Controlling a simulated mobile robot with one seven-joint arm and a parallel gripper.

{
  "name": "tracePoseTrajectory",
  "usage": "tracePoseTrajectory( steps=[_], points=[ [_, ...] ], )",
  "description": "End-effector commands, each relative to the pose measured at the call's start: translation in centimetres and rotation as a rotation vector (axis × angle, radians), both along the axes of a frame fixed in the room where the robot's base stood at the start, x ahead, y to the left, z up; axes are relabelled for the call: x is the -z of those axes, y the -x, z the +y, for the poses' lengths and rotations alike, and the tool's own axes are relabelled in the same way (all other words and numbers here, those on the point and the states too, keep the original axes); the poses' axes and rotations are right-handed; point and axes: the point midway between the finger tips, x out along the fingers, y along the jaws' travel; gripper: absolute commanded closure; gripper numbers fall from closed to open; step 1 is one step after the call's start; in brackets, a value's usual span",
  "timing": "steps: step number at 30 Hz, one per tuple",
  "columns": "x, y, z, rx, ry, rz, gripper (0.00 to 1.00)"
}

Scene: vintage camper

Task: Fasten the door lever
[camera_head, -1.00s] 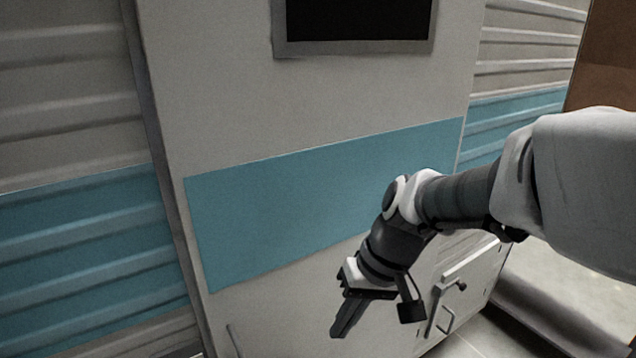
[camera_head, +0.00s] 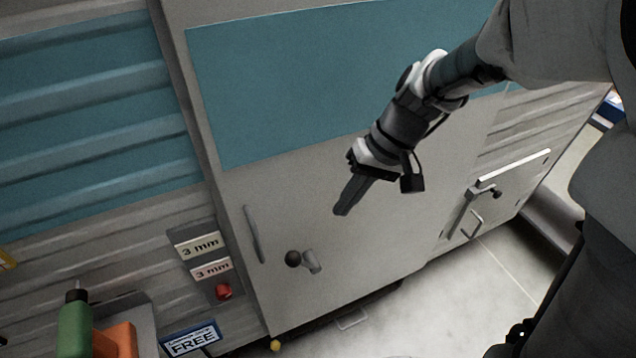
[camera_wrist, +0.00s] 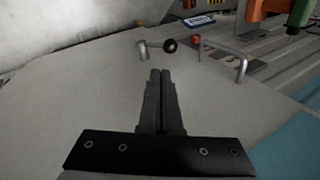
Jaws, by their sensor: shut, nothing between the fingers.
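The door lever (camera_head: 311,261) is a short grey metal arm with a dark round knob (camera_head: 293,259), low on the left of the grey camper door (camera_head: 300,205). In the wrist view the lever (camera_wrist: 143,49) lies beyond the fingertips, with its knob (camera_wrist: 170,45) on the right end. My gripper (camera_head: 342,211) is shut and empty. It points down and left, above and to the right of the lever, apart from it. In the wrist view my gripper (camera_wrist: 160,73) points toward the knob. Whether the door is fully closed I cannot tell.
A grey handle bar (camera_head: 254,234) stands left of the knob. Labels (camera_head: 199,246) and a red knob (camera_head: 223,291) are on the wall beside the door. A green and orange tool (camera_head: 76,322) is at lower left. A smaller hatch with a latch (camera_head: 472,210) is at right.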

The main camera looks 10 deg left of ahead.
Motion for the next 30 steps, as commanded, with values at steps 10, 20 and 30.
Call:
tracePoseTrajectory(
  steps=[10, 20, 30],
  points=[
    [4.1, 0.6, 1.7, -0.003, 0.001, 0.004, 1.00],
    [10.0, 1.5, 4.7, -0.003, 0.001, 0.003, 1.00],
    [11.8, 2.0, 6.8, 0.000, 0.001, 0.001, 1.00]
  ],
)
